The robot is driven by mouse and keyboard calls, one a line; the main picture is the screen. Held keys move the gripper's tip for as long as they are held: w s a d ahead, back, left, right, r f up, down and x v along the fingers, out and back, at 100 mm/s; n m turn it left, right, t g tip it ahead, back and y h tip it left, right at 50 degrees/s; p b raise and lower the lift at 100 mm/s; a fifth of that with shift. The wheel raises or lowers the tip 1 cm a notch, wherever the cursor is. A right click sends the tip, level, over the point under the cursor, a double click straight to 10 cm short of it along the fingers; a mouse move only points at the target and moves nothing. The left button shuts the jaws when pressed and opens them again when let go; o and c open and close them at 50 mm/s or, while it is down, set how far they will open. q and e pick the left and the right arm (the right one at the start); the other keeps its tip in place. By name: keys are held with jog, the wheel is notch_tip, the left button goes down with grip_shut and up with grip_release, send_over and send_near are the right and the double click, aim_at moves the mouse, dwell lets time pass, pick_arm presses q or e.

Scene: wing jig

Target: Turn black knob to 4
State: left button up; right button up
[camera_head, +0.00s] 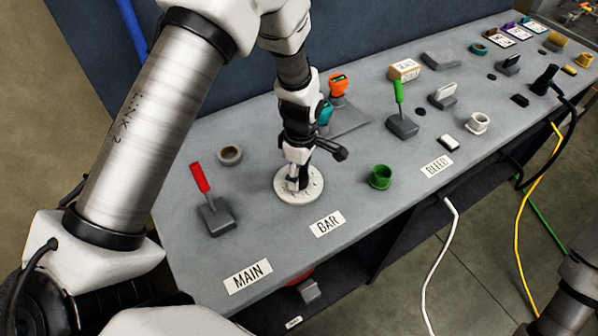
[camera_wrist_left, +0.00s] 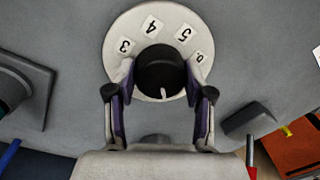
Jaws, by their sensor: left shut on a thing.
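The black knob (camera_wrist_left: 160,73) sits in the middle of a round white dial plate (camera_wrist_left: 121,35). In the left wrist view the numbers 3, 4, 5 and 6 show along the plate's upper rim, 4 being near the top. A small white mark on the knob is at its lower edge, on the side away from the 4. My left gripper (camera_wrist_left: 160,92) is shut on the knob, one finger on each side. In the head view the plate (camera_head: 314,194) lies behind the BAR label, and my left gripper (camera_head: 297,182) largely hides the knob. My right gripper is not in view.
A red-handled lever (camera_head: 201,178) and a grey ring (camera_head: 229,155) stand left of the dial. A green cup (camera_head: 380,177) and a green-handled lever (camera_head: 400,112) stand to its right. MAIN (camera_head: 248,276) and BAR (camera_head: 327,223) labels lie along the bench's front.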

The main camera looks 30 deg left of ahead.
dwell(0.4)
pick_arm(q)
jog(key=o, duration=1.2)
jog(key=r, duration=1.2)
jog(key=shift+w, duration=0.4)
jog(key=shift+f, duration=0.1)
